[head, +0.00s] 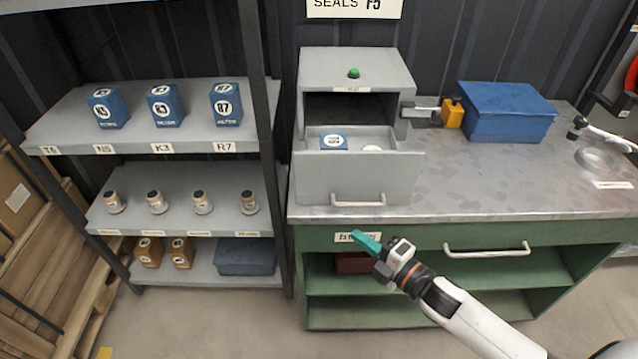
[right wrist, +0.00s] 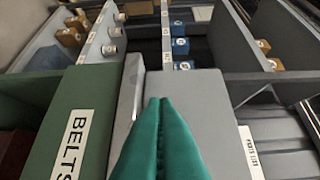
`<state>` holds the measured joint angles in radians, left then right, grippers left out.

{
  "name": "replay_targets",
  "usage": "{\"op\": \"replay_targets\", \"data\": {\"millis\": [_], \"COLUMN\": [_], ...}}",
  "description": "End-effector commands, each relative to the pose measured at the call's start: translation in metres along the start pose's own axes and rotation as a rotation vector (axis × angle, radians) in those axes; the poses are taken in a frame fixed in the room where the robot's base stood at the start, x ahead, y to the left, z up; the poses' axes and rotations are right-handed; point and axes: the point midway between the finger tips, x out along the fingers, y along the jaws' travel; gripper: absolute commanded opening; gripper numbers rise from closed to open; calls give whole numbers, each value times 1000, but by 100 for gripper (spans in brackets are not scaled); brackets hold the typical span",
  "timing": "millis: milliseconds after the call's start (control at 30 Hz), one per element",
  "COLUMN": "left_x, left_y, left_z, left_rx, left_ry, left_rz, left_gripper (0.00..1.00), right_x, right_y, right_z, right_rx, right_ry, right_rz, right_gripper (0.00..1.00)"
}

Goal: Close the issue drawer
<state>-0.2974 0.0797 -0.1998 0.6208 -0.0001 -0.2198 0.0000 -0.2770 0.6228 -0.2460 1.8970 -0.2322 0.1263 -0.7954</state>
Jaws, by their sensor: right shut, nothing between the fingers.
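The issue drawer (head: 359,178) is a grey drawer in a grey cabinet (head: 356,68) on the workbench. It stands pulled out, with its bar handle (head: 357,201) on the front. A blue-and-white box (head: 334,142) and a pale round item (head: 372,149) lie inside. My right gripper (head: 366,242) has teal fingers, shut and empty. In the head view it shows below the drawer handle, before the green bench front. In the right wrist view the shut fingertips (right wrist: 159,101) overlap a grey surface; contact cannot be told. My left gripper is not in view.
The bench (head: 480,180) has a green base with a labelled lower drawer and handle (head: 487,250). A blue bin (head: 507,112) and an orange-ended fixture (head: 452,112) stand right of the cabinet. A shelf rack (head: 180,210) with boxes and small parts stands left.

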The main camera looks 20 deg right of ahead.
Motion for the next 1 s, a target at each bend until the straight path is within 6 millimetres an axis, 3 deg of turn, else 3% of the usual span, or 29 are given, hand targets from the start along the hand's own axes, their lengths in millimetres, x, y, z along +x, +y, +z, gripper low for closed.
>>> {"op": "replay_targets", "data": {"millis": [100,267,700,1000], "left_x": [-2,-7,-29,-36], "left_y": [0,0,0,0], "left_z": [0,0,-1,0], "left_rx": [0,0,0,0], "left_ry": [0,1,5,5], "left_rz": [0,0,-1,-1], "left_gripper": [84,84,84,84], "right_x": [2,16,106,128], "right_y": [-21,-24,-28,-27], "right_z": [10,11,14,-11], "right_rx": [-48,-52,-49,-49], "right_ry": [-35,-36,-35,-35], "right_rz": [-35,-40,-39,-36], "right_gripper": [0,0,0,0]}}
